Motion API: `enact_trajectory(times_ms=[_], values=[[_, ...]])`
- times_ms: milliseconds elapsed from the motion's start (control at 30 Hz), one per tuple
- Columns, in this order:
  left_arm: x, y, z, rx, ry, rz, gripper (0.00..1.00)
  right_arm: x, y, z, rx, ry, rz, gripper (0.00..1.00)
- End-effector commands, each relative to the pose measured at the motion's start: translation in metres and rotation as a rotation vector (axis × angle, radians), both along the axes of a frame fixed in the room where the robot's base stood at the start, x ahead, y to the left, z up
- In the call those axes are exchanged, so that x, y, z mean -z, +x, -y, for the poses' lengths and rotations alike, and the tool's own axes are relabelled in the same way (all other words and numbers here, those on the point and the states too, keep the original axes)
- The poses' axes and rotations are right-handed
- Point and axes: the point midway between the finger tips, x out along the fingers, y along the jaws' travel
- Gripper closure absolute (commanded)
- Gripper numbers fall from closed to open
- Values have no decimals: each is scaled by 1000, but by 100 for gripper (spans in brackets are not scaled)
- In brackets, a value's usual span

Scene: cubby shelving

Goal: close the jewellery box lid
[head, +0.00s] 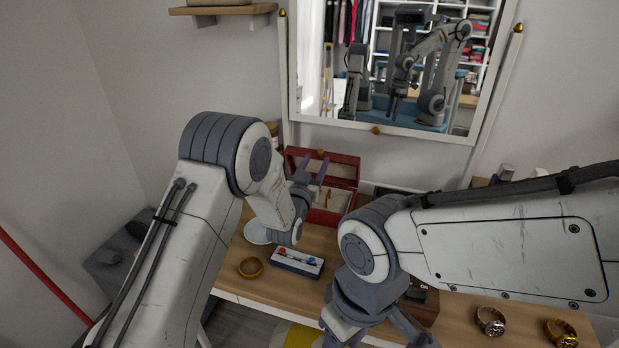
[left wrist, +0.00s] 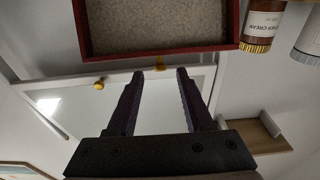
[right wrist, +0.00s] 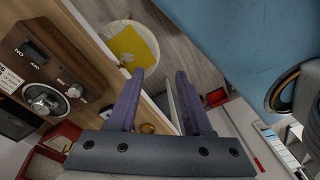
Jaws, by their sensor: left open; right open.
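The red jewellery box (head: 328,214) stands at the back of the wooden table, below the mirror. Its lid (head: 340,168) is open and raised at the back. My left gripper (head: 313,166) is open and empty, in front of the raised lid and over the box; the head view does not show whether it touches. In the left wrist view, a red-rimmed panel with grey lining (left wrist: 160,25), seemingly part of the box, lies just beyond my open left fingers (left wrist: 160,75). My right gripper (right wrist: 157,75) is open and empty, low at the front of the table in the head view.
Watches (head: 490,320) lie at the right. The mirror (head: 395,70) hangs behind. A brown device with knobs (right wrist: 50,75) is near my right gripper.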

Motion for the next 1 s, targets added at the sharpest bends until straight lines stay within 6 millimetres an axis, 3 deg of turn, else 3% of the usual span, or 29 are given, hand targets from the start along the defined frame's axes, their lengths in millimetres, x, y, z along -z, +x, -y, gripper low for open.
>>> enact_trajectory(times_ms=[200, 400, 800, 833, 933, 967, 1000], values=[[7, -41, -13, 0, 1, -4, 48, 9, 0, 0, 0, 0, 0, 50], [9, -68, -22, 0, 1, -4, 48, 14, 0, 0, 0, 0, 0, 50], [9, -78, -25, 0, 1, -3, 48, 14, 0, 0, 0, 0, 0, 50], [9, -77, -25, 0, 1, -3, 48, 14, 0, 0, 0, 0, 0, 54], [8, -78, -24, 2, 3, -12, 48, 14, 0, 0, 0, 0, 0, 92], [8, -78, -22, 5, 7, -22, 48, 14, 0, 0, 0, 0, 0, 100], [8, -79, -19, 10, 13, -42, 48, 14, 0, 0, 0, 0, 0, 100]])
